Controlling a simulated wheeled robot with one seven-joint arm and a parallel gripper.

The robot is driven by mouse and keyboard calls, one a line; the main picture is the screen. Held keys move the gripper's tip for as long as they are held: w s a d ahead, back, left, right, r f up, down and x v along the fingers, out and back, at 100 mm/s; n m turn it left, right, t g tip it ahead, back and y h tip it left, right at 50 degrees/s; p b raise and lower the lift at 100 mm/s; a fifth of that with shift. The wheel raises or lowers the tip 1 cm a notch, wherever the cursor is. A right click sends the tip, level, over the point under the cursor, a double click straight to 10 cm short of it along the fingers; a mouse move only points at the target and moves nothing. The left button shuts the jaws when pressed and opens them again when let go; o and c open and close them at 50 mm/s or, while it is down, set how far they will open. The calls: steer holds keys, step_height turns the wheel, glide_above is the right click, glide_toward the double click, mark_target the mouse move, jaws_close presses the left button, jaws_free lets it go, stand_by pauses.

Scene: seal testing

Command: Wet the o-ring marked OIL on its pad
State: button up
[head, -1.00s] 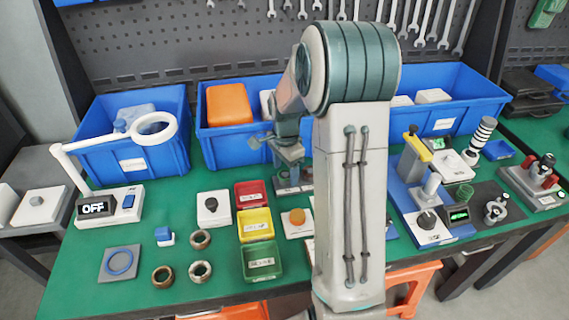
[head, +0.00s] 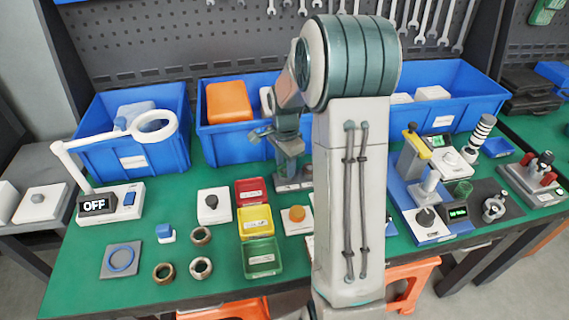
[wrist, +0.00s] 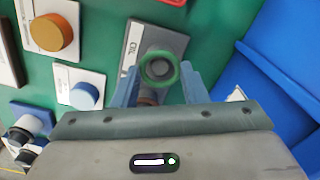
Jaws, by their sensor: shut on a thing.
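In the head view my gripper (head: 289,147) is over the grey plate (head: 292,185), and the ring cannot be made out there.
White plates with an orange disc (wrist: 46,33) and a blue disc (wrist: 84,96) lie left of the grey plate in the wrist view. A blue bin (wrist: 275,75) stands close on the right. Red (head: 251,192), yellow (head: 255,222) and green (head: 262,258) trays stand nearby.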

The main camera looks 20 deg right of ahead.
steer(key=shift+r+p, duration=0.8)
steer(key=shift+r, duration=0.6)
stand_by(0.7)
